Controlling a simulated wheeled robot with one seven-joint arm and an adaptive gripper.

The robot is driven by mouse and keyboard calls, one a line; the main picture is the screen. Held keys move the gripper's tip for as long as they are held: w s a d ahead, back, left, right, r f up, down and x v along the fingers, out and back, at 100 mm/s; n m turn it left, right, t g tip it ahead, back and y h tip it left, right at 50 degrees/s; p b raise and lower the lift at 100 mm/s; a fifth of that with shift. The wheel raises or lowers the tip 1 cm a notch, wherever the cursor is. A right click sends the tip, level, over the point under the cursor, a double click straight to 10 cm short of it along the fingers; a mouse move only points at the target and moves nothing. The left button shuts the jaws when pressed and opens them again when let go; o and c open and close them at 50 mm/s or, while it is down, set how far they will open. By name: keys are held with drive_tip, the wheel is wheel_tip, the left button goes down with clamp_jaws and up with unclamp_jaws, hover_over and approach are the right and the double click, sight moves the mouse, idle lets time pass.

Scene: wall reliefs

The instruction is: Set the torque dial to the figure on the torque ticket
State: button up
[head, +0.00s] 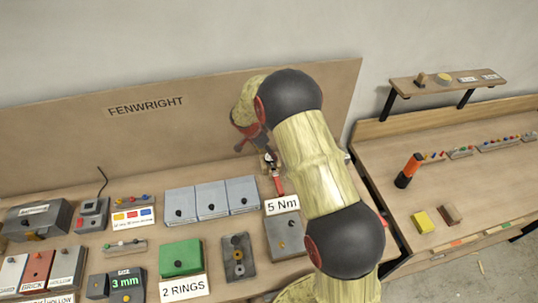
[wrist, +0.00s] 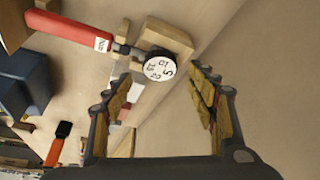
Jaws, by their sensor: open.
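The torque ticket (head: 282,204) is a white card reading "5 Nm" on the bench. A red-handled wrench (wrist: 68,28) lies in wooden supports and shows partly in the head view (head: 278,185), behind my arm. The torque dial (wrist: 159,69) is a round white face with dark figures, a 5 among them, at the wrench's end. Not every figure is legible, and I cannot tell which is set. My gripper (wrist: 166,82) is open and empty, with its fingertips either side of the dial in the picture. I cannot see contact.
A tall backboard (head: 205,120) marked FENWRIGHT stands close behind the wrench. Grey boxes (head: 212,198) and a green box (head: 181,259) fill the bench to the left. A second bench (head: 460,185) at right holds an orange-black cylinder (head: 408,170) and small blocks.

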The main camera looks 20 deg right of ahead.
sight(269, 157)
drive_tip(key=shift+x, duration=1.5)
drive_tip(key=shift+c, duration=0.6)
drive_tip(key=c, duration=1)
